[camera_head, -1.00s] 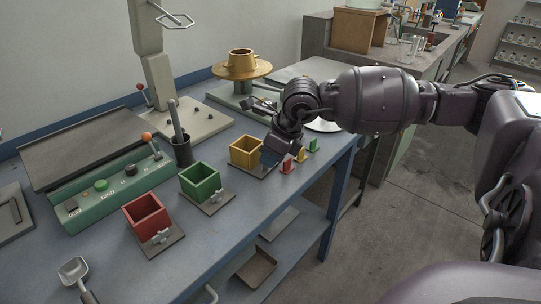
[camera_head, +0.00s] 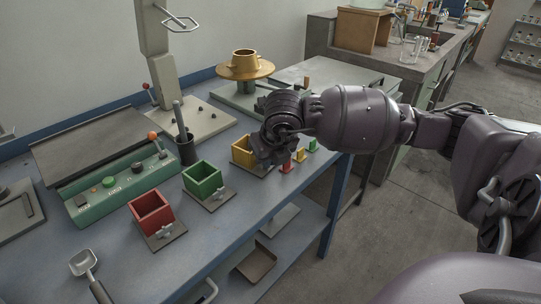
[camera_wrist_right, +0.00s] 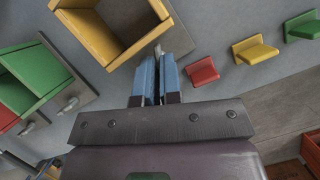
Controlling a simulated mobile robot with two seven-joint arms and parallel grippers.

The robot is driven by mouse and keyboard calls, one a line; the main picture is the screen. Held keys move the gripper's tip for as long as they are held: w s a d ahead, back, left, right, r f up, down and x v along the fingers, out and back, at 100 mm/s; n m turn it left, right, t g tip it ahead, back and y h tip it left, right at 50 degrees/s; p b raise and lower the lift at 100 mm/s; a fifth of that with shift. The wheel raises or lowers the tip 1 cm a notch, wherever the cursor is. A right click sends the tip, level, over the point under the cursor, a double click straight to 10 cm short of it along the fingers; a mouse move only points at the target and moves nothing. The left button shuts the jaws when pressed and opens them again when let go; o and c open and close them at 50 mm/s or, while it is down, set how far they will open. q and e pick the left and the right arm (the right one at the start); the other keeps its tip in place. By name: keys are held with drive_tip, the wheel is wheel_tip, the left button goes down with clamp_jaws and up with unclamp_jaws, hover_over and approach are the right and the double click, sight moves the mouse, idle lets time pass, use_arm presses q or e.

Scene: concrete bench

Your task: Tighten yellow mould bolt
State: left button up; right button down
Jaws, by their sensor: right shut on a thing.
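The yellow mould (camera_head: 241,152) is an open-topped cube on a dark plate on the blue bench, partly hidden behind my right gripper. It also shows at the top of the right wrist view (camera_wrist_right: 112,48). My right gripper (camera_head: 268,160) is at the mould's right side, pointing down. In the wrist view its blue-padded fingers (camera_wrist_right: 157,80) are closed together at the mould's corner. A small grey piece of the yellow mould bolt (camera_wrist_right: 158,51) shows just beyond the fingertips; the rest is hidden between them. My left gripper is not in view.
The green mould (camera_head: 202,175) and red mould (camera_head: 151,210), each with a grey wing bolt, stand to the left. Small red (camera_head: 286,167), yellow (camera_head: 300,156) and green (camera_head: 312,146) tabs lie right of the gripper near the bench edge.

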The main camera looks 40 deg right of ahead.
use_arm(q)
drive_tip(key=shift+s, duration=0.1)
use_arm(e)
drive_tip(key=shift+m, duration=0.4)
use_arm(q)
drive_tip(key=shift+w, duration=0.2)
use_arm(e)
drive_tip(key=c, duration=1.6)
unclamp_jaws()
drive_tip(key=shift+o, duration=0.2)
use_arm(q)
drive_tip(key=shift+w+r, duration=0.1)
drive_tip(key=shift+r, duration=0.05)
use_arm(e)
drive_tip(key=shift+r, duration=0.1)
